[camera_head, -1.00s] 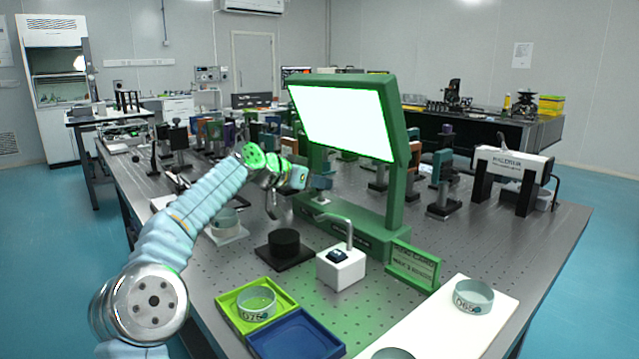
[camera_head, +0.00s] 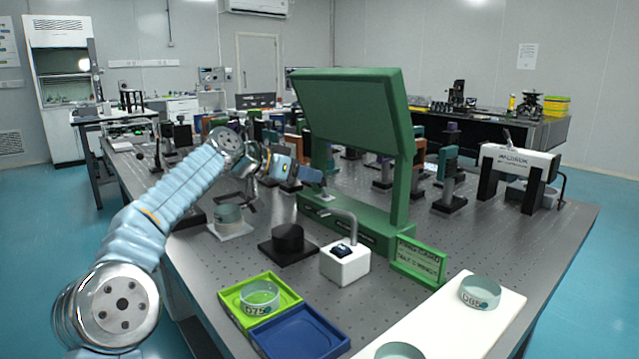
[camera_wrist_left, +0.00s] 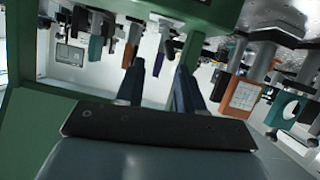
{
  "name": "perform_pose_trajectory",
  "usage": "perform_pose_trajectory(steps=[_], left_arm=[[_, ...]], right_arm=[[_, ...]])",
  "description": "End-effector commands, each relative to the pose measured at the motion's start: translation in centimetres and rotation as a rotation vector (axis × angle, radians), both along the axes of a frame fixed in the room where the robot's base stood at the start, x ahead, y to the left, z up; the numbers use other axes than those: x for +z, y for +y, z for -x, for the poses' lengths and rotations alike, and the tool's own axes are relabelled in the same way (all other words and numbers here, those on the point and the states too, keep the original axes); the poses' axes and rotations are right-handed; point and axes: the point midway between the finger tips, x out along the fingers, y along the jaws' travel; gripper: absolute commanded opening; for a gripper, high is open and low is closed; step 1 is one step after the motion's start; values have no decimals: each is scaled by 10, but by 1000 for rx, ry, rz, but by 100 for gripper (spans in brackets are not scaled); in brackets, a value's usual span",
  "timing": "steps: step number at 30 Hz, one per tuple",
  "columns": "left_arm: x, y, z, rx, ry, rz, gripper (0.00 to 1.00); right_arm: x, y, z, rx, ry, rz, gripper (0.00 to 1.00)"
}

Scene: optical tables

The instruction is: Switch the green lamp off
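The green lamp (camera_head: 402,165) stands on the optical table, a tilted panel on a post and base. Its panel face is dark green and unlit. A small light-coloured part (camera_head: 323,196) sits on the left end of its base. My left gripper (camera_head: 318,180) is beside the base just above this part; I cannot tell whether they touch. In the left wrist view its two fingers (camera_wrist_left: 158,88) stand apart with nothing seen between them. The lamp's green frame shows at the left of that view (camera_wrist_left: 22,120). My right gripper is out of view.
A white box (camera_head: 345,265) with a bent grey rod and a black block (camera_head: 288,240) stand in front of the lamp. A green tray (camera_head: 235,305) holding a glass dish, a blue tray (camera_head: 300,335) and a white board (camera_head: 450,325) lie nearer. Several optical mounts crowd behind.

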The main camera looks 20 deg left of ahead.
Motion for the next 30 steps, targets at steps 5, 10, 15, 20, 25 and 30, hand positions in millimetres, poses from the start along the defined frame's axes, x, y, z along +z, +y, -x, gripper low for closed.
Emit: perform_pose_trajectory(steps=[5, 10, 15, 20, 25, 30], left_arm=[[15, 25, 33, 4, -1, -1, 37], [26, 40, 54, 3, 0, -1, 37], [31, 45, 62, 0, 1, -1, 37], [31, 45, 62, 0, 1, -1, 37], [31, 45, 62, 0, 1, -1, 37], [31, 45, 62, 0, 1, -1, 37]], right_arm=[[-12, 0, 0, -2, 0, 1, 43], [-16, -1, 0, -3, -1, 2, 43], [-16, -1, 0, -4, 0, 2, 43], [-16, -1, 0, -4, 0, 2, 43], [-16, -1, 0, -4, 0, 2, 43], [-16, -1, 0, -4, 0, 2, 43]])
